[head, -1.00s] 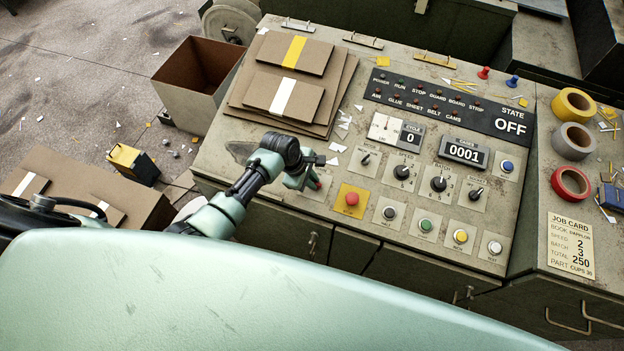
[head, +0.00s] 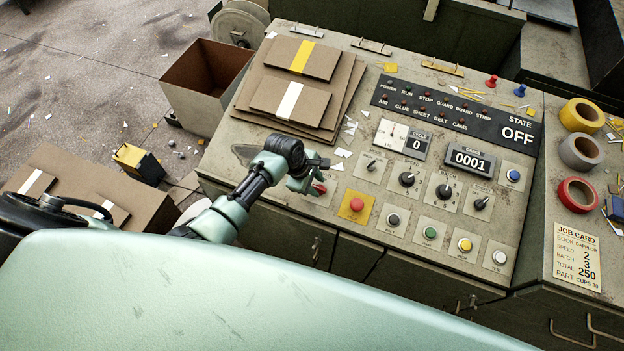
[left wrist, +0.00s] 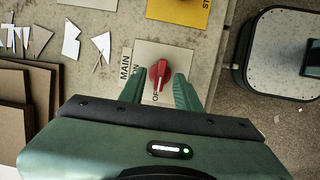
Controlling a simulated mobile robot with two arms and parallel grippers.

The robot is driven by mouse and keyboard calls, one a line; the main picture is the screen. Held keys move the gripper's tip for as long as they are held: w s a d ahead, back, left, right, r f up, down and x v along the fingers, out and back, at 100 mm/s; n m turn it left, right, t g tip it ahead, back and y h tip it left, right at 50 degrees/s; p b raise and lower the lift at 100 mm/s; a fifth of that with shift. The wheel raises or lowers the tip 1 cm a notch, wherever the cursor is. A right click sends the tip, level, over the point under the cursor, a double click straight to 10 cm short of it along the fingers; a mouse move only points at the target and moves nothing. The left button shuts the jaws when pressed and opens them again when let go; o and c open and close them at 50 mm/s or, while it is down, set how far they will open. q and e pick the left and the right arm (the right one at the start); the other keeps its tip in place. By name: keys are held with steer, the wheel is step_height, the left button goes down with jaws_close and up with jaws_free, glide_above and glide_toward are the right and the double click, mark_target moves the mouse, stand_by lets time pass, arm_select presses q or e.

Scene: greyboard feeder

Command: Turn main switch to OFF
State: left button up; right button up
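The main switch is a red knob on a pale plate marked MAIN; it shows in the left wrist view (left wrist: 160,73) and, partly hidden by my gripper, in the head view (head: 319,188). In the wrist view its narrow end points down toward letters reading "OF", the rest of that label being covered. My left gripper (head: 304,182) is at the switch. In the wrist view its green fingers (left wrist: 158,92) stand apart, one on each side of the knob, with gaps visible. The state display (head: 517,135) reads OFF. My right gripper is not in view.
A red button on a yellow plate (head: 356,204) sits just right of the switch. Several knobs and buttons fill the panel beyond it. Stacked greyboard (head: 298,80) and paper scraps (head: 342,153) lie behind the gripper.

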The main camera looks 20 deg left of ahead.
arm_select(q)
steer(key=v, duration=0.7)
steer(key=shift+b, duration=0.35)
steer(key=shift+f, duration=0.1)
